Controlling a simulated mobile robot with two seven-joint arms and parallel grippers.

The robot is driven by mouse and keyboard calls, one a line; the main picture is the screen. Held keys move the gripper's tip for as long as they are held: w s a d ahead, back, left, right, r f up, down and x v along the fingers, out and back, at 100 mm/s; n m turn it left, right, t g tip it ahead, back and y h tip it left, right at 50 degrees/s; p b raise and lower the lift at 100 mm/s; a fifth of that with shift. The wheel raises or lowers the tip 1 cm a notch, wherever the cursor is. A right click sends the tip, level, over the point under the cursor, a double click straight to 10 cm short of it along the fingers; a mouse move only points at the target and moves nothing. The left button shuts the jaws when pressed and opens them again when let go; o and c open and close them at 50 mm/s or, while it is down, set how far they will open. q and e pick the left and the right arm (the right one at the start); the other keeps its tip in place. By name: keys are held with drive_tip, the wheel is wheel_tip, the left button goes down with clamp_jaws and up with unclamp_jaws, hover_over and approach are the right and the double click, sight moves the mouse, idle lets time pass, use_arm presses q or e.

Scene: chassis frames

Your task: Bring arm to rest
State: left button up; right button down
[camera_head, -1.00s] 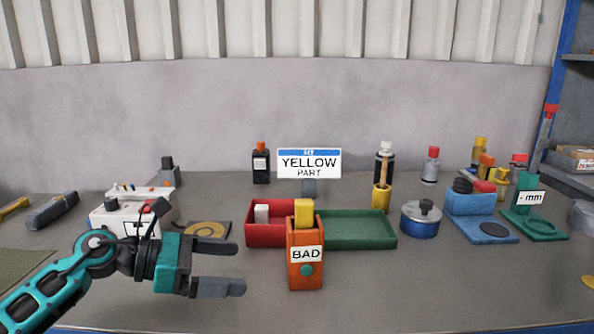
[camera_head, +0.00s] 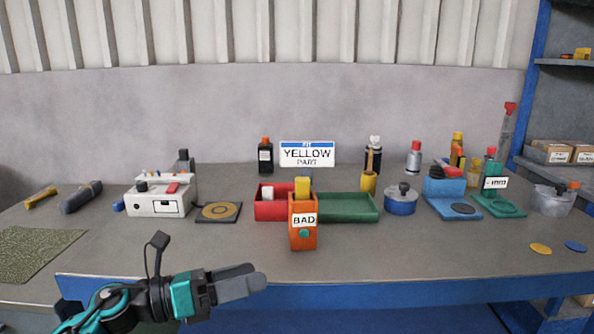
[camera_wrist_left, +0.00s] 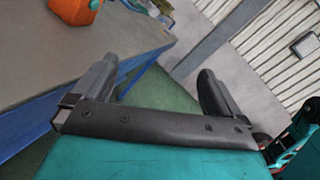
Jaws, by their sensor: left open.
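My left gripper (camera_head: 240,282) is low in the head view, in front of the table's blue front edge and apart from everything on the table. In the left wrist view its two fingers (camera_wrist_left: 160,85) stand wide apart with nothing between them. The orange box marked BAD (camera_head: 303,235) stands upright on the table beyond the gripper, with a yellow block (camera_head: 303,188) at its top. Its lower part shows at the top left of the left wrist view (camera_wrist_left: 75,10). My right gripper is not in view.
The table (camera_head: 400,257) is bare along its front. Behind the orange box are a red tray (camera_head: 268,209) and a green tray (camera_head: 350,208). A white device (camera_head: 145,208) stands at left, a blue pot (camera_head: 400,206) at right. A YELLOW PART sign (camera_head: 307,154) stands behind.

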use_arm(q)
drive_tip(key=s+a+f+m+t+y+p, duration=0.2)
drive_tip(key=s+a+f+m+y+p, duration=0.2)
drive_tip(key=m, duration=1.1)
drive_tip(key=s+a+f+m+t+y+p, duration=0.2)
drive_tip(key=s+a+f+m+y+p, duration=0.1)
drive_tip(key=s+f+m+y, duration=0.8)
drive_tip(key=s+a+f+m, duration=0.1)
drive_tip(key=s+f+m, duration=0.3)
drive_tip(key=shift+a+f+m+p, duration=0.35)
drive_tip(key=shift+a+f+m, duration=0.05)
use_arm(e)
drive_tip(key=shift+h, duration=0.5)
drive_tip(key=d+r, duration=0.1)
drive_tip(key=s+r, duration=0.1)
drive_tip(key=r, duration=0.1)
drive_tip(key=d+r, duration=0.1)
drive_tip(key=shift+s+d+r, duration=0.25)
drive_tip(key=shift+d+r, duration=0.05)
use_arm(q)
drive_tip(key=shift+r, duration=0.1)
